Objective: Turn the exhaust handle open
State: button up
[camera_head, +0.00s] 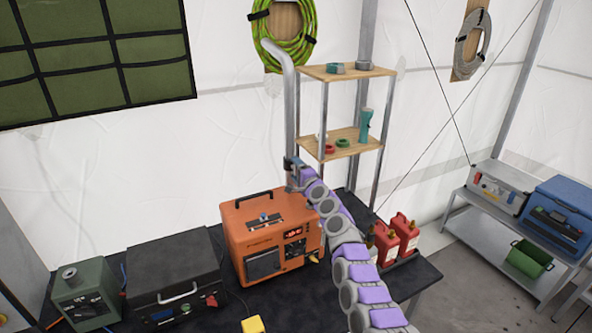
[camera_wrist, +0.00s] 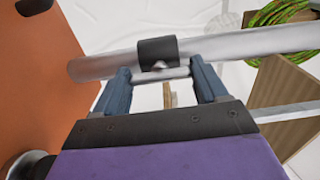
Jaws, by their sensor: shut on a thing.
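A grey exhaust pipe (camera_head: 291,105) rises behind the orange machine (camera_head: 268,235) and bends at its top. In the wrist view the pipe (camera_wrist: 245,45) runs across the picture, with a black collar (camera_wrist: 157,50) around it. A short light metal bar, which looks like the exhaust handle (camera_wrist: 162,73), lies beside the pipe below the collar. My gripper (camera_wrist: 163,80) has one blue finger at each end of this bar and is shut on it. In the head view my gripper (camera_head: 293,165) is at the pipe's lower part, and the handle is too small to make out.
A wooden-shelved rack (camera_head: 345,72) stands right behind the pipe. Red canisters (camera_head: 398,238) sit right of my arm. A black case (camera_head: 172,270) and a green box (camera_head: 85,295) stand left on the dark table. A green hose coil (camera_head: 284,35) hangs behind.

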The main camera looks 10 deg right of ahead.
jog(key=shift+d+f, duration=0.15)
jog(key=shift+f, duration=0.05)
dwell(0.3)
jog(key=o, duration=1.1)
jog(key=shift+w+d, duration=0.1)
jog(key=shift+d, duration=0.05)
jog(key=shift+c, duration=0.2)
jog(key=shift+r, duration=0.1)
